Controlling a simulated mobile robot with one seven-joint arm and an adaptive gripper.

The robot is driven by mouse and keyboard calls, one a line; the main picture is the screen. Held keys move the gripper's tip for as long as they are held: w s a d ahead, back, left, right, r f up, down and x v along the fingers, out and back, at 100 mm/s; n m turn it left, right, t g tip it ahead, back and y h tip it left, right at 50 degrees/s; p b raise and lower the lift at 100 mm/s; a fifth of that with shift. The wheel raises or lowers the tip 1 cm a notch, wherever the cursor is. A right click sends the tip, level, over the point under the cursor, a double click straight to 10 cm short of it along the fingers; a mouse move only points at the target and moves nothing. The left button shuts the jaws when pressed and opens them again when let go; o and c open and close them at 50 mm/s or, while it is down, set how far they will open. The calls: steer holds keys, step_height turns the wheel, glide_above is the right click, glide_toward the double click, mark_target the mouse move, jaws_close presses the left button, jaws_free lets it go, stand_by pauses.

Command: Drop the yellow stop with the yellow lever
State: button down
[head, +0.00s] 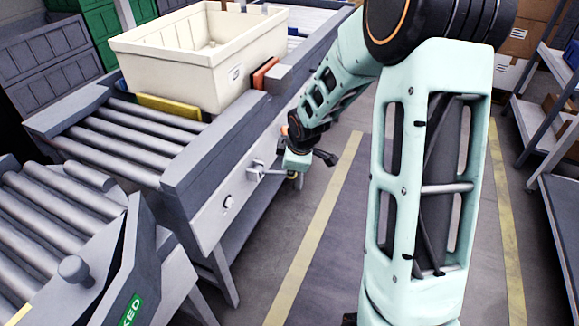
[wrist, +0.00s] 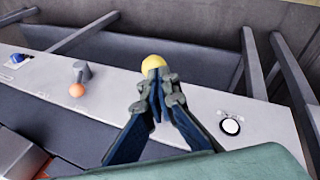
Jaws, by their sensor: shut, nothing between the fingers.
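The yellow stop (head: 170,107) is a yellow bar standing up from the rollers, at the near foot of the cream bin (head: 200,60). The yellow lever's round knob (wrist: 153,63) shows in the wrist view, right at my fingertips; its stem is hidden behind the fingers. My gripper (wrist: 157,88) is shut and empty, its fingers pointing at the knob. I cannot tell whether they touch.
An orange lever knob (wrist: 76,90) and a blue button (wrist: 18,58) are left on the panel; a white round button (wrist: 231,126) is right. An orange stop (head: 265,73) stands beside the bin. Shelving (head: 545,90) is at the right. The floor aisle beside the conveyor is clear.

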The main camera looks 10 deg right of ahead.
steer(key=shift+s+d+f+p, duration=0.2)
steer(key=shift+d+f, duration=0.05)
steer(key=shift+f, duration=0.3)
steer(key=shift+s+d+f+p, duration=0.15)
steer(key=shift+d+f, duration=0.1)
steer(key=shift+f, duration=0.25)
step_height(320, 180, down, 10)
steer(key=m+t+y+b, duration=0.1)
steer(key=t+y+b, duration=0.3)
steer(key=y, duration=0.1)
steer(key=shift+f, duration=0.15)
stand_by(0.4)
stand_by(0.5)
